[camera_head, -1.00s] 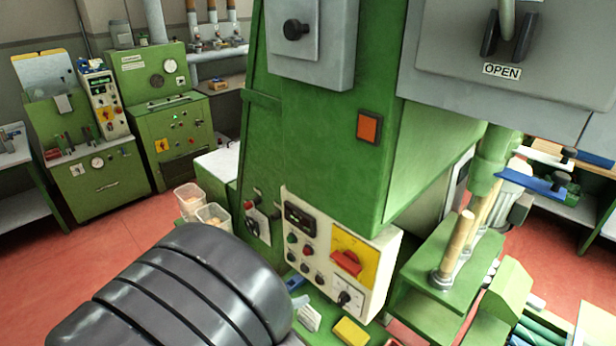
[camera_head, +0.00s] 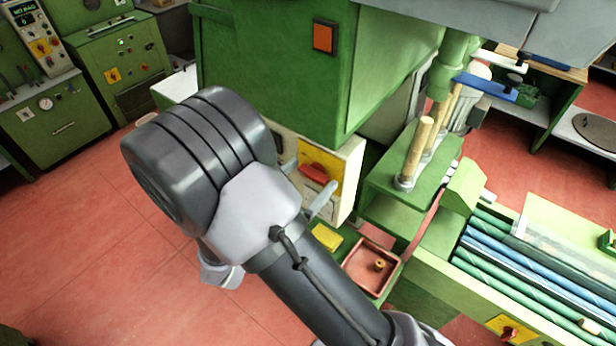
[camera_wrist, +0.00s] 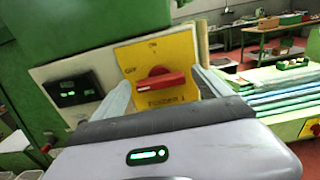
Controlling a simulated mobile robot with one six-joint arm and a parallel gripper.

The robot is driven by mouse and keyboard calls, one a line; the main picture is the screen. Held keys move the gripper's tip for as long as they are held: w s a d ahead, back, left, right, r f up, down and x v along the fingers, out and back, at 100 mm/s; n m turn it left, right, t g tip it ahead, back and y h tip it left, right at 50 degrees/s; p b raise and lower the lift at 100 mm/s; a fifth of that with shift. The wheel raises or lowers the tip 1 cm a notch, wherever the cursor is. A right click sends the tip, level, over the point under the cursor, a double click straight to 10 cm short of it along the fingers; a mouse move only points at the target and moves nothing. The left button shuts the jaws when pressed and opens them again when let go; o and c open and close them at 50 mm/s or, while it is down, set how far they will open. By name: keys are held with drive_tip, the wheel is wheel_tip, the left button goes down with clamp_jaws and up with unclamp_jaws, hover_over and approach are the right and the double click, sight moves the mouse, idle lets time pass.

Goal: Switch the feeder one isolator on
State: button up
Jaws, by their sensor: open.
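The feeder one isolator is a red rotary handle (camera_wrist: 160,85) on a yellow plate (camera_wrist: 172,53) marked FEEDER 1. The wrist view shows ON at the plate's top and OFF at its left; the handle lies nearly horizontal, along the OFF side. My gripper (camera_wrist: 161,79) is open, its two pale fingers either side of the handle in that view. I cannot tell whether they touch it. In the head view the red handle (camera_head: 318,173) and yellow plate (camera_head: 332,160) show just beyond my gripper, partly hidden by my arm.
A dark display (camera_wrist: 73,89) sits left of the plate on the same pale panel. Below are a green shelf with a yellow block (camera_head: 326,237) and a red tray (camera_head: 372,268). Wooden rods (camera_head: 417,150) stand to the right. An orange button (camera_head: 324,36) is above.

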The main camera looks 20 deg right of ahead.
drive_tip(key=shift+w+d, duration=0.1)
drive_tip(key=c, duration=1.4)
drive_tip(key=shift+o, duration=0.2)
drive_tip(key=shift+m, duration=0.3)
drive_tip(key=m+b, duration=0.3)
drive_tip(key=shift+f+m, duration=0.15)
drive_tip(key=shift+m, duration=0.25)
drive_tip(key=m+b, duration=0.4)
drive_tip(key=shift+f+m, duration=0.1)
drive_tip(key=shift+m, duration=0.2)
drive_tip(key=m+b, duration=0.8)
drive_tip(key=b, duration=0.1)
drive_tip(key=shift+d+m, duration=0.1)
drive_tip(key=shift+m, duration=0.5)
